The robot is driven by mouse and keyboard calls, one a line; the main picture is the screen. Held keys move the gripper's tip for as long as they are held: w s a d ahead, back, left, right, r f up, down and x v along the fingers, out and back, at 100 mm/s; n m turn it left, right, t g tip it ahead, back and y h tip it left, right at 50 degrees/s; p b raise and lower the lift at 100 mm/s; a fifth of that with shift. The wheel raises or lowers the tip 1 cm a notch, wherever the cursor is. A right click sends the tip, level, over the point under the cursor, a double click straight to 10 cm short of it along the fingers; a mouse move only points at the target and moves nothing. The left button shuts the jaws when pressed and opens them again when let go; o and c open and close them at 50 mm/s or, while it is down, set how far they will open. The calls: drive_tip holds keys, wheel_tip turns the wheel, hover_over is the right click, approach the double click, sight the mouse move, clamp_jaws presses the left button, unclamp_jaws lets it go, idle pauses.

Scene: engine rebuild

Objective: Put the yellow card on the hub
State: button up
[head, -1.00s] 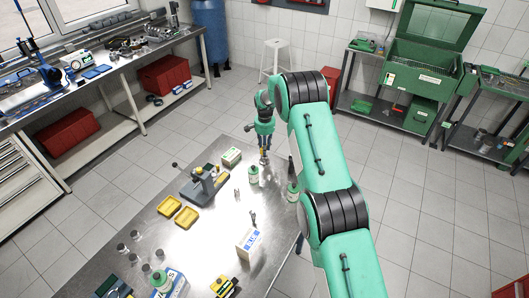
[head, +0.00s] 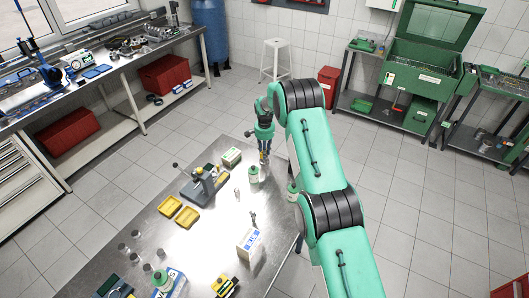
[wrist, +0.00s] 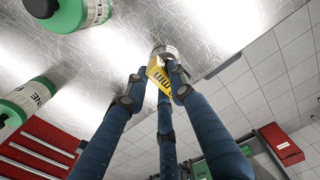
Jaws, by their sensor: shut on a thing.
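My gripper (head: 264,149) is over the far right end of the steel table, pointing down. In the wrist view its blue fingers (wrist: 155,88) are shut on the yellow card (wrist: 158,74), which has dark lettering on it. A round silver part (wrist: 166,51), which looks like the hub, sits on the table right at the card's far end. I cannot tell whether the card touches it. In the head view the card and this part are small and mostly hidden by the fingers.
Green-and-white bottles (head: 253,174) stand close to my gripper, and they are at the left in the wrist view (wrist: 70,10). A small box (head: 231,157), a vise-like tool (head: 203,185) and yellow trays (head: 187,217) lie further left. A white-and-blue carton (head: 249,241) stands nearer.

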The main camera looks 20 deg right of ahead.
drive_tip(key=shift+f, duration=0.2)
drive_tip(key=o, duration=1.1)
drive_tip(key=shift+c, duration=0.2)
wheel_tip(320, 180, up, 12)
drive_tip(key=b, duration=0.2)
drive_tip(key=shift+r, duration=0.15)
idle(0.5)
